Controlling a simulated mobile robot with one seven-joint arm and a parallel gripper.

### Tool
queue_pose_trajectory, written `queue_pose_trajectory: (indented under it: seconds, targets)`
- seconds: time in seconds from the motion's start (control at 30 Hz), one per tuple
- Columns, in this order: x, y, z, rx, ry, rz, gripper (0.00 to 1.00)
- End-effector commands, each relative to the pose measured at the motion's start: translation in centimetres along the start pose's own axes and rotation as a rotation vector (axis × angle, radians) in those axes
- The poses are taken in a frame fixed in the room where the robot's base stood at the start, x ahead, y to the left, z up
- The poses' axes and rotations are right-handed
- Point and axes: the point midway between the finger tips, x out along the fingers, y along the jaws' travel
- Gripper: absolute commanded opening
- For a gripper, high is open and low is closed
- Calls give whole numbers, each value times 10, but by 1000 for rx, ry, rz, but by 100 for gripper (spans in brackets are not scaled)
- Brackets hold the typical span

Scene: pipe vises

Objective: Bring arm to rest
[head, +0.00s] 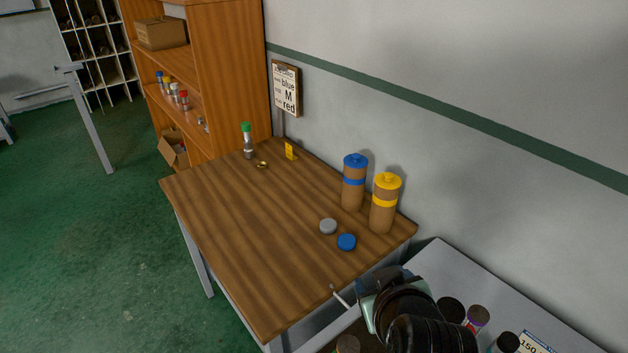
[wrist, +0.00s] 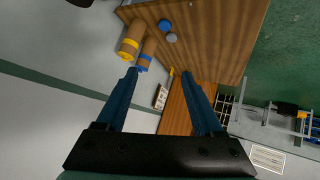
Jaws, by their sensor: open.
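My gripper (wrist: 158,73) is open, with its two blue fingers spread apart and nothing between them in the wrist view. Beyond the fingers, the wrist view shows the wooden table, the cardboard tubes and the wall, apart from the fingertips. In the head view my dark arm is at the lower right, past the near right corner of the wooden table (head: 240,230); the fingers cannot be made out clearly there.
On the table stand a blue-capped tube (head: 354,182) and a yellow-capped tube (head: 385,205), with a grey cap (head: 328,226), a blue cap (head: 347,242) and a green-topped bottle (head: 248,142). A grey surface (head: 455,265) holds several jars. A shelf (head: 225,75) stands behind. The table's left half is clear.

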Motion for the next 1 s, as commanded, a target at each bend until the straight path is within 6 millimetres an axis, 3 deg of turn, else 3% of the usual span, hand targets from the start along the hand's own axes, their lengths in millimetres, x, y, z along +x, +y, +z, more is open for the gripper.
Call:
queue_pose_trajectory:
  seconds: [0.03, 0.1, 0.17, 0.3, 0.4, 0.5, 0.6, 0.7, 0.83, 1.0]
  targets:
    - [-11, -7, -41, 34, 105, 34, 69]
    - [-30, -16, -91, 99, 247, 64, 69]
    - [-52, -27, -131, 157, 374, 72, 69]
    - [-117, -55, -212, 295, 674, 32, 69]
    - [-179, -31, -249, 287, 922, 88, 69]
    - [-243, -20, -274, 279, 1142, 122, 69]
    - [-296, -14, -286, 272, 1314, 150, 69]
    - [-332, -11, -289, 266, 1430, 170, 69]
    - [-354, -9, -290, 262, 1498, 181, 69]
    - [-356, -9, -290, 261, 1505, 182, 69]
